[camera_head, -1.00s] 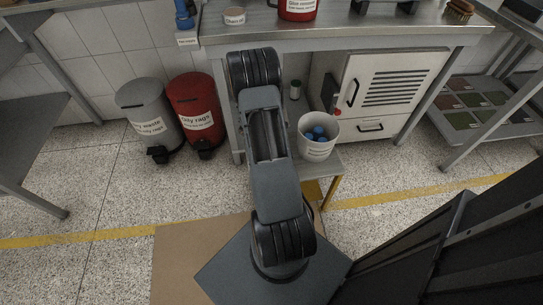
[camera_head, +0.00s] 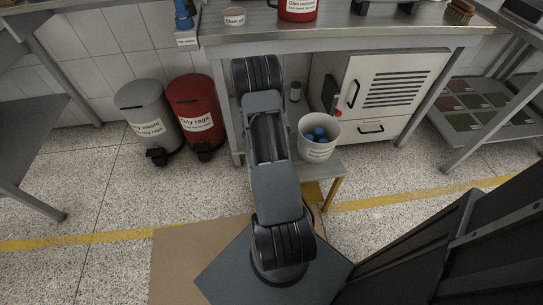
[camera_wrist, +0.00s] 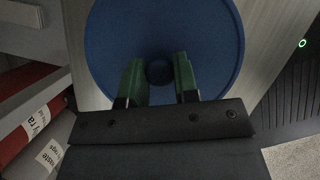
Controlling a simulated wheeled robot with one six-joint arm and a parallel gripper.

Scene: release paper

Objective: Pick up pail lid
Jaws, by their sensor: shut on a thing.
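The pail lid (camera_wrist: 165,25) is a round blue disc with a raised rim and a small knob (camera_wrist: 159,70) at its centre. It fills the upper middle of the wrist view. My gripper (camera_wrist: 159,78) has green fingers, one on each side of the knob, and is shut on it. In the head view my arm hides the gripper and the lid. A white pail (camera_head: 317,146) stands open on a low shelf right of my arm, with blue items inside.
A workbench (camera_head: 340,38) spans the back, with a white cabinet (camera_head: 395,90) under it. A grey bin (camera_head: 147,108) and a red bin (camera_head: 195,105) stand on the floor to the left. The floor at left front is clear.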

